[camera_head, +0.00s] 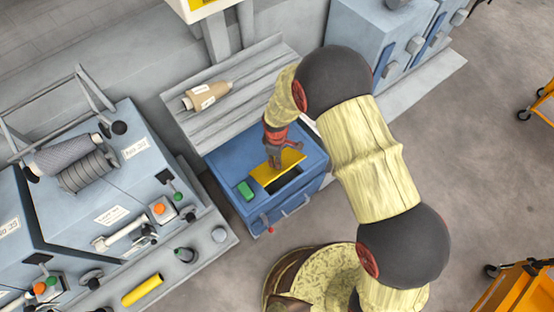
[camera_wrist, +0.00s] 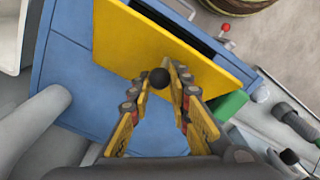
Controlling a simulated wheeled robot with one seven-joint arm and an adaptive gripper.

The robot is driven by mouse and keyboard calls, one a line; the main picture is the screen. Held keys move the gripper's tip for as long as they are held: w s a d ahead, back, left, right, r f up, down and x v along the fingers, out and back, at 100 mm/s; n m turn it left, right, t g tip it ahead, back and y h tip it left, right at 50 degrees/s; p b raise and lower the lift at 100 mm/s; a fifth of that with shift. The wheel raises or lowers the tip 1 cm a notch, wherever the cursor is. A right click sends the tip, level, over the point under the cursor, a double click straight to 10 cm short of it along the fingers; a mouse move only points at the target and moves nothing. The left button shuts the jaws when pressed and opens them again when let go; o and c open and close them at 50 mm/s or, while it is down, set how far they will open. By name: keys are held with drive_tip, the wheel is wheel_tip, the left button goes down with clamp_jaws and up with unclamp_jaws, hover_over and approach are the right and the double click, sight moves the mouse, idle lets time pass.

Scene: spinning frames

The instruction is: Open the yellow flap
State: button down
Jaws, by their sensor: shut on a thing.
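The yellow flap (camera_head: 291,159) is on top of a blue box (camera_head: 232,165). It stands tilted up, and a dark opening (camera_head: 287,181) shows beside it. In the wrist view the flap (camera_wrist: 125,45) fills the upper middle, with part of the dark opening behind its far edge. A small black ball knob (camera_wrist: 160,77) on the flap sits between the fingertips of my gripper (camera_wrist: 160,84). My gripper is shut on this knob. In the head view my gripper (camera_head: 276,160) is at the flap's near face and hides the knob.
A green block (camera_head: 245,190) is on the box top near the flap. A slatted grey surface (camera_head: 235,95) with a brown yarn cone (camera_head: 207,95) lies behind the box. Machine housings with bobbins (camera_head: 85,170) stand at left. Open floor (camera_head: 470,160) is at right.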

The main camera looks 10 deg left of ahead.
drive_tip(key=shift+w+a+r, duration=0.15)
drive_tip(key=shift+w+a, duration=0.2)
drive_tip(key=shift+w, duration=0.2)
drive_tip(key=c, duration=2.1)
unclamp_jaws()
drive_tip(key=shift+o, duration=1.4)
drive_tip(key=shift+w+a+f, duration=0.1)
drive_tip(key=shift+f, duration=0.1)
drive_tip(key=shift+o, duration=0.8)
drive_tip(key=shift+s+d, duration=0.2)
wheel_tip(320, 180, up, 12)
drive_tip(key=shift+c, duration=0.5)
